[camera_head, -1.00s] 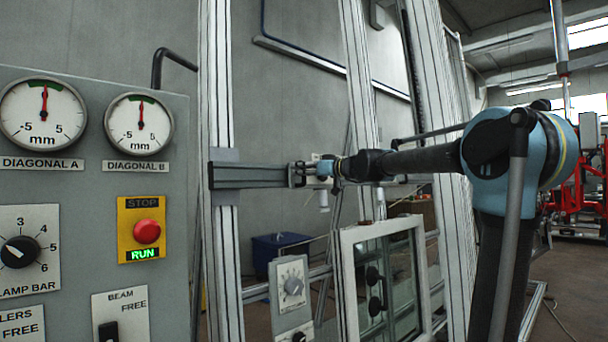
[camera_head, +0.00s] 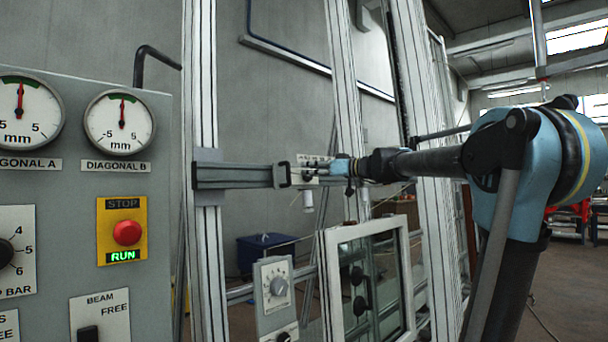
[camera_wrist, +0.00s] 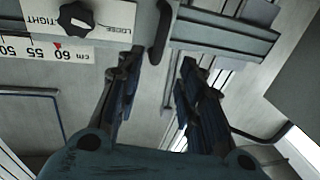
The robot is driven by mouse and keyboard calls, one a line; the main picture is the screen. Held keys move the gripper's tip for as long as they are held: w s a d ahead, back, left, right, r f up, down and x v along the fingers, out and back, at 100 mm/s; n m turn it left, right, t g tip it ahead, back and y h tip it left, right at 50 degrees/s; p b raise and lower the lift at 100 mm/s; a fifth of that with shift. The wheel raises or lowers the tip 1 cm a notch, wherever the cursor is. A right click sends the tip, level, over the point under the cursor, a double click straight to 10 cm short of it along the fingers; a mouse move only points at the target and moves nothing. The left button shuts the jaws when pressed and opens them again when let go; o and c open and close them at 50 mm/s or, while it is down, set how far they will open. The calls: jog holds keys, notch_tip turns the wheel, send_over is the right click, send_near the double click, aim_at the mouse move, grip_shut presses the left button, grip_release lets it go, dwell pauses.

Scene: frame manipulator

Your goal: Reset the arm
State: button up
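My gripper (camera_head: 322,169) is at the end of my arm, just right of the dark handle (camera_head: 282,174) on the grey horizontal beam (camera_head: 235,176). In the wrist view my gripper (camera_wrist: 158,68) has its two fingers spread with nothing between them. The dark handle (camera_wrist: 160,35) lies just beyond the fingertips, close to the left one, and appears apart from them. A knob marked TIGHT and LOOSE (camera_wrist: 75,19) and a centimetre scale (camera_wrist: 30,50) with a red pointer near 60 are at upper left.
The control panel (camera_head: 170,200) with gauges, a red button and a lit RUN sign stands at left. Upright posts (camera_head: 204,90) carry the beam. A white-framed window (camera_head: 327,270) and a dial box (camera_head: 262,295) stand below my arm.

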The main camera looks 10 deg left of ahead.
jog(key=shift+s+d, duration=0.2)
jog(key=shift+d, duration=0.2)
jog(key=shift+f, duration=0.1)
jog(key=s+d+f+m+g+h, duration=0.1)
jog(key=s+d+f+h, duration=0.15)
jog(key=s+f, duration=0.55)
jog(key=s+d+f+m+g+h, duration=0.1)
jog(key=s+d+f+m+h, duration=0.2)
jog(key=f, duration=0.8)
jog(key=s+d+f+g+h, duration=0.2)
jog(key=s+d+f, duration=0.3)
jog(key=f, duration=0.5)
jog(key=s+d+f+m+h, duration=0.2)
jog(key=s+d+f, duration=0.3)
jog(key=f, duration=0.3)
jog(key=s+d+f+m+g+h, duration=0.1)
jog(key=s+d+f+m+h, duration=0.2)
jog(key=s+d+f, duration=0.3)
jog(key=s+d+f+m+g+h, duration=0.1)
jog(key=s+d+f+m+h, duration=0.2)
jog(key=s+d+f, duration=0.3)
notch_tip(320, 180, down, 6)
jog(key=shift+s+d+r, duration=0.2)
jog(key=shift+h, duration=0.25)
